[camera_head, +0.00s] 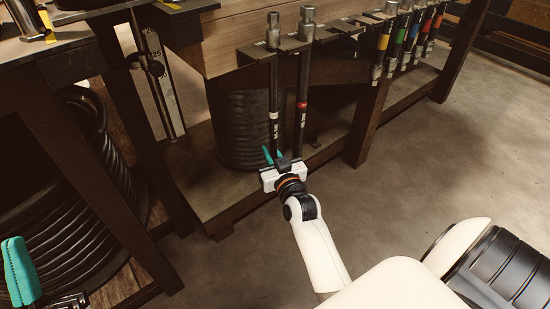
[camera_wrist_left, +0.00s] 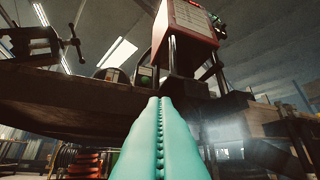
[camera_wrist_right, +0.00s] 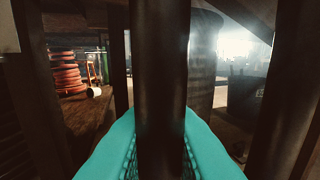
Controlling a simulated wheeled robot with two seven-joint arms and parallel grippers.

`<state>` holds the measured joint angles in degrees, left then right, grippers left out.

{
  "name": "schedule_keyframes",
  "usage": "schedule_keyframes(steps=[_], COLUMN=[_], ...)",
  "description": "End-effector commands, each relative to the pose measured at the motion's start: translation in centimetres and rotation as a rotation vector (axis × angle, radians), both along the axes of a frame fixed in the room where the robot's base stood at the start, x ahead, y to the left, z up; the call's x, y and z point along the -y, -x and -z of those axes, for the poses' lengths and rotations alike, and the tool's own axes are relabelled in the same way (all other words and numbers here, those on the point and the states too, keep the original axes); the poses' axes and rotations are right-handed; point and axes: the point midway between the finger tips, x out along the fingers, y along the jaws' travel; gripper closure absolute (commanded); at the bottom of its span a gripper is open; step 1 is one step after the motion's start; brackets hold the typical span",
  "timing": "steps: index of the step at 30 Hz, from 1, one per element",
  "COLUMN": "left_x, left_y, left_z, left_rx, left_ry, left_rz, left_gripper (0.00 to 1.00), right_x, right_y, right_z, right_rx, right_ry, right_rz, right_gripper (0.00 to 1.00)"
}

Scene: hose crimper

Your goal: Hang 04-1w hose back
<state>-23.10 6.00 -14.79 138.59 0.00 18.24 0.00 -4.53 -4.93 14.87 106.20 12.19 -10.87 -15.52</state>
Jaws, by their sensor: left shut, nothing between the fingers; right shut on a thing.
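My right gripper (camera_head: 275,160) is shut on the lower part of a black hose (camera_head: 274,95) with a white band and small white lettering, too small to read surely. The hose hangs upright, its metal top fitting (camera_head: 273,30) at a rack bracket (camera_head: 258,50). I cannot tell whether it is fully seated in the slot. In the right wrist view the hose (camera_wrist_right: 160,80) runs vertically between the teal fingers. A second black hose with a red band (camera_head: 303,85) hangs just right of it. My left gripper (camera_head: 20,272) is shut and empty at the lower left; its teal fingers (camera_wrist_left: 160,140) touch.
Several short hoses with coloured bands (camera_head: 412,40) hang further right on the rack. A wooden bench leg (camera_head: 368,125) stands beside them. Coiled black hose (camera_head: 245,130) sits on the lower shelf behind; another coil (camera_head: 65,215) is at the left. The floor (camera_head: 430,165) at right is clear.

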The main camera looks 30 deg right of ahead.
Motion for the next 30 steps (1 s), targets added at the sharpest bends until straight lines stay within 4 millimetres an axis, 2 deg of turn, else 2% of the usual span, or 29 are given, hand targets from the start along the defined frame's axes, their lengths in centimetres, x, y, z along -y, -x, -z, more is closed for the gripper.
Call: schedule_keyframes(steps=[11,12,16,17,26,30], left_x=[0.0,0.0,0.0,0.0,0.0,0.1], left_y=[-0.2,-0.2,-0.2,-0.2,-0.3,-1.1], left_z=[0.2,0.2,0.2,0.2,0.2,1.1], left_rx=[-0.021,-0.021,-0.021,-0.021,-0.023,-0.107], left_ry=[-0.007,-0.007,-0.007,-0.007,-0.007,-0.03], left_rz=[-0.002,-0.002,-0.002,-0.002,-0.002,-0.006], left_gripper=[1.0,1.0,1.0,1.0,1.0,1.0], right_x=[0.0,0.0,0.0,0.0,0.0,-0.3], right_y=[0.0,0.1,0.1,0.1,0.2,1.4], right_z=[0.6,0.6,0.6,0.6,0.7,0.7], right_rx=[0.0,0.0,0.0,0.0,-0.003,-0.004], right_ry=[0.001,0.001,0.001,0.001,0.0,0.0], right_rz=[0.0,0.0,0.0,0.0,-0.001,0.0], right_gripper=[1.0,0.83,0.61,0.59,0.59,0.59])
